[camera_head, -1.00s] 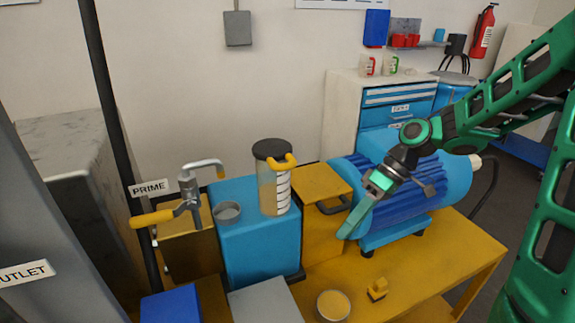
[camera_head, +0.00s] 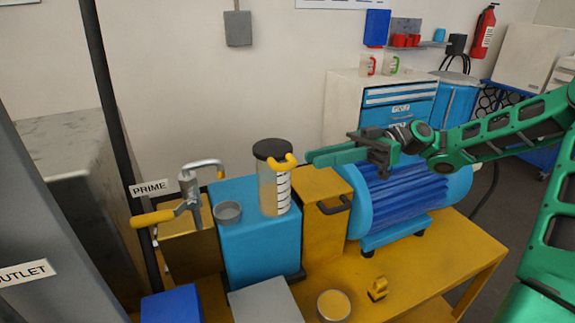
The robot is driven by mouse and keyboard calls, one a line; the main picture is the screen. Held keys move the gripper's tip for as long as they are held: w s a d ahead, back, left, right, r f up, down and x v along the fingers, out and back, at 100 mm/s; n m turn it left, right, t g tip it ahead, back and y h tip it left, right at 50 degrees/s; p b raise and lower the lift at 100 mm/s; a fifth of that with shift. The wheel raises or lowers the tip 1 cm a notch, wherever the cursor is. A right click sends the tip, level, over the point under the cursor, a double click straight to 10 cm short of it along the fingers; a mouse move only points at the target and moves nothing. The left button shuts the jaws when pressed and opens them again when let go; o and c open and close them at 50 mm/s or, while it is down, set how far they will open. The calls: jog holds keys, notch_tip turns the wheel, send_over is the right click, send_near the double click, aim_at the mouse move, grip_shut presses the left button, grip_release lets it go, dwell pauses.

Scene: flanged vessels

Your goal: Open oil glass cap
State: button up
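The oil glass (camera_head: 268,190) is a clear cylinder with amber oil and scale marks, upright on the blue block (camera_head: 258,243). Its dark cap (camera_head: 272,149) sits on top, with a yellow handle (camera_head: 287,161) on the right side. My gripper (camera_head: 315,158) is just to the right of the cap, level with it and pointing left at the yellow handle. Nothing visible is held.
A grey cup (camera_head: 228,212) and the PRIME valve with a yellow lever (camera_head: 152,218) stand left of the oil glass. A yellow box (camera_head: 322,190) and a blue motor (camera_head: 405,195) stand to the right. The yellow bench (camera_head: 440,255) is mostly clear at front right.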

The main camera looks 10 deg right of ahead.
aim_at(288, 166)
jog(key=x, duration=0.8)
jog(key=shift+f, duration=0.1)
grip_shut()
